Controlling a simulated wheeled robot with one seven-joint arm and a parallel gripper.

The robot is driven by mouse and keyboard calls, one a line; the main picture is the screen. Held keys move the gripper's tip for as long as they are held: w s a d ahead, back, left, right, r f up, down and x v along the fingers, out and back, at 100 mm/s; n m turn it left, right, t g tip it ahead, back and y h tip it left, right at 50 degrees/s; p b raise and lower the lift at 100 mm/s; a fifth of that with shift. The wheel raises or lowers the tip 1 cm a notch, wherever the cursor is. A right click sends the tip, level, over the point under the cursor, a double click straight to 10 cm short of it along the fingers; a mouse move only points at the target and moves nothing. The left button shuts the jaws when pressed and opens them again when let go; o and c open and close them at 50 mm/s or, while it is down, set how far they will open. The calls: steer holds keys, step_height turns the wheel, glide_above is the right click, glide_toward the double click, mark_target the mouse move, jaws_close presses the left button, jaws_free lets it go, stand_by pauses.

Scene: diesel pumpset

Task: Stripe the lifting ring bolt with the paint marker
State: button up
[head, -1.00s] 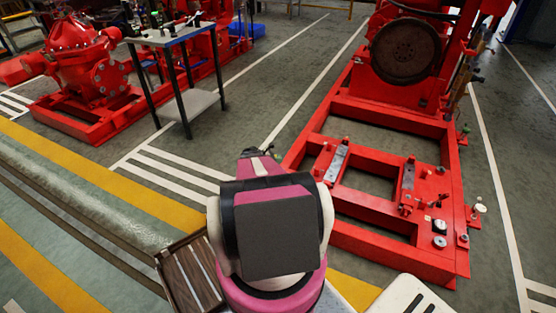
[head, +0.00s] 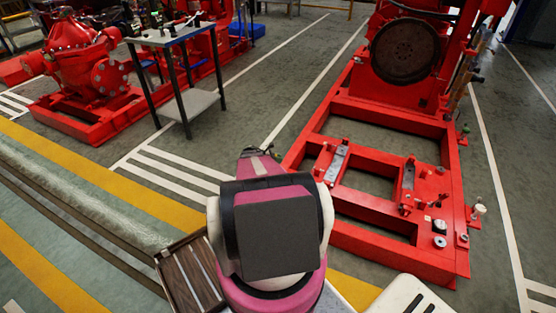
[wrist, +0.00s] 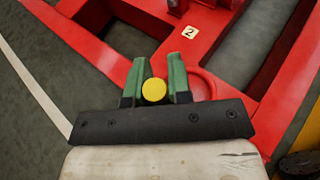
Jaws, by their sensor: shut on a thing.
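My gripper (wrist: 157,65) shows in the wrist view with two green fingers over the red base frame (wrist: 225,60). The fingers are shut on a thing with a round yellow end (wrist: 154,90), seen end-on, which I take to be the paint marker. The rest of it is hidden. In the head view my arm covers the gripper and the marker. I cannot pick out the lifting ring bolt for sure. A rounded red part (wrist: 205,85) lies just right of the fingers in the wrist view, partly hidden by them.
A small plate marked 2 (wrist: 190,32) is on the frame beyond the fingers. In the head view, the red skid (head: 345,235) has small fittings at its right corner, including a round gauge-like part (head: 440,241). A grey table (head: 170,36) stands at upper left. Open floor lies between.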

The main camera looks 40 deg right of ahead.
steer(key=shift+f, duration=0.15)
steer(key=shift+s+a, duration=0.25)
steer(key=shift+s, duration=0.1)
stand_by(0.9)
steer(key=shift+r, duration=0.25)
stand_by(1.0)
steer(key=shift+r, duration=2.45)
